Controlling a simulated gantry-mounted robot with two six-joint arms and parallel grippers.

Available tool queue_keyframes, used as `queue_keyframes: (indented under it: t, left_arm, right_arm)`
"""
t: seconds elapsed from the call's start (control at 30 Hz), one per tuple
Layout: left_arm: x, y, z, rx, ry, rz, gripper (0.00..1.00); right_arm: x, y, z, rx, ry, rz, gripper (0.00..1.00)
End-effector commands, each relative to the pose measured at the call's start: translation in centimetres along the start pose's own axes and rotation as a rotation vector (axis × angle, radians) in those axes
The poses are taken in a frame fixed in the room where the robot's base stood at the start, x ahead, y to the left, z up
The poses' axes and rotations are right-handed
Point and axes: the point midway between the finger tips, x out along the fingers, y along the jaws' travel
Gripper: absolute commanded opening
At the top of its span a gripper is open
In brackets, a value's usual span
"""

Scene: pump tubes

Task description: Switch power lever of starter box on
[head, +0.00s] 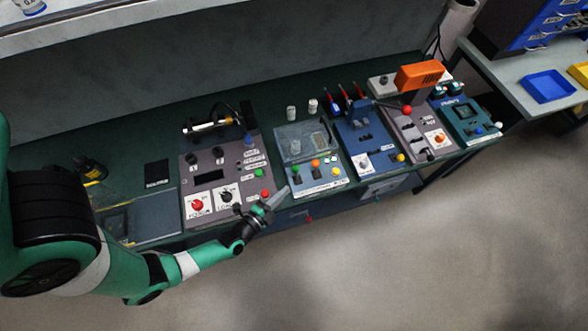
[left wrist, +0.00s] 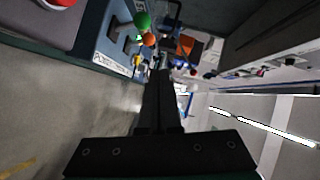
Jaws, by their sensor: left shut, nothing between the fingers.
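Several control boxes stand in a row on the bench, and I cannot tell by label which is the starter box. A grey box (head: 222,165) has a red knob (head: 197,204), a black knob (head: 226,196) and green and red buttons. To its right, a blue-grey box (head: 295,172) carries several coloured buttons; its green button (left wrist: 142,20) and orange button (left wrist: 149,39) show in the left wrist view. My left gripper (head: 281,194) is shut and empty, at the front edge between these two boxes. Its closed fingers (left wrist: 158,95) show in the left wrist view. My right gripper is out of view.
Farther right are a blue box (head: 366,140), a grey box with an orange block (head: 418,75) and a teal box (head: 466,112). Below the bench front is a panel with a red part (head: 309,218). The floor (head: 430,250) in front is clear.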

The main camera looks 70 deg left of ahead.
Motion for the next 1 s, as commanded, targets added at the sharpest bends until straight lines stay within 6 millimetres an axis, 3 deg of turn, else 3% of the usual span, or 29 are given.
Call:
queue_keyframes:
  t: [0.1,0.3,1.0]
  left_arm:
    - [-2.6,-0.8,0.0,0.001,0.002,0.003,0.00]
    - [-4.7,-1.1,0.1,0.000,0.003,0.000,0.00]
    - [-4.9,-1.6,-0.1,0.000,0.004,-0.002,0.00]
  right_arm:
    - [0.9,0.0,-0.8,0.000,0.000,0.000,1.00]
    - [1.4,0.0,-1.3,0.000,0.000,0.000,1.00]
    - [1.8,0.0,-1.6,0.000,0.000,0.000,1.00]
